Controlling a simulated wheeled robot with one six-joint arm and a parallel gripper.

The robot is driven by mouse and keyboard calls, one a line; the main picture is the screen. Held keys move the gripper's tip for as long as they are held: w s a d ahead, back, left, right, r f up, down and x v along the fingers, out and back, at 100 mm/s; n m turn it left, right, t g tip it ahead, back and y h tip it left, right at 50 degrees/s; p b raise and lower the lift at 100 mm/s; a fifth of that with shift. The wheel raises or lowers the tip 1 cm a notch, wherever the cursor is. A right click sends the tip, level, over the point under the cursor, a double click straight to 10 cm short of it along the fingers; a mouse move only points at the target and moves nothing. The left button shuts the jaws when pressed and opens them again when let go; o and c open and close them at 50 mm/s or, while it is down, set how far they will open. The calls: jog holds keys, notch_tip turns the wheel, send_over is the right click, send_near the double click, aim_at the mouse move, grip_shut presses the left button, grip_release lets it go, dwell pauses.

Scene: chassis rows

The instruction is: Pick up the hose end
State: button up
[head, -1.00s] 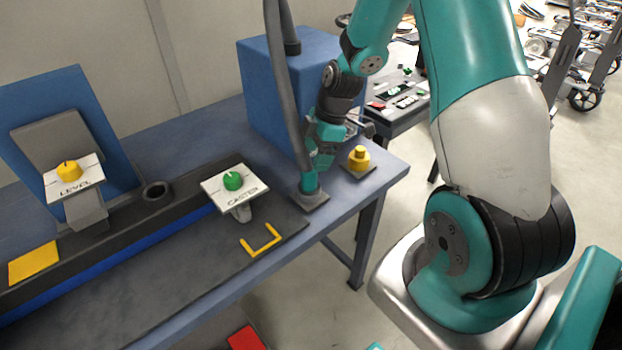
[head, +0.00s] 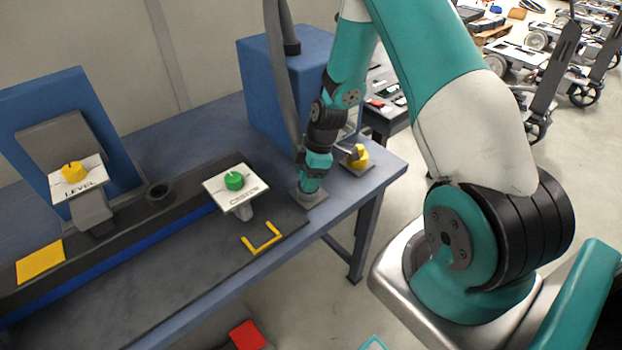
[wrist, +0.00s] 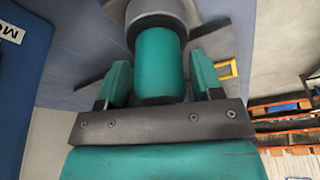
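The hose end is a teal cylinder (wrist: 160,68) with a grey collar, filling the middle of the wrist view. In the head view the grey hose (head: 281,90) hangs down to a dark plate (head: 309,203) at the bench's front right corner, with the hose end (head: 309,185) low over it, partly hidden by my gripper. My gripper (wrist: 160,80) has one teal finger on each side of the cylinder. A thin gap seems to show at the right finger; contact at the left one is unclear. The gripper looks open around the hose end.
A yellow knob fixture (head: 359,157) stands just right of my wrist. A blue box (head: 285,95) rises behind. A CASTER sign with green knob (head: 234,181) and a yellow bracket (head: 262,239) lie left. The floor right of the bench is partly clear.

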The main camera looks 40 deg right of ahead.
jog(key=c, duration=0.8)
jog(key=shift+r, duration=0.1)
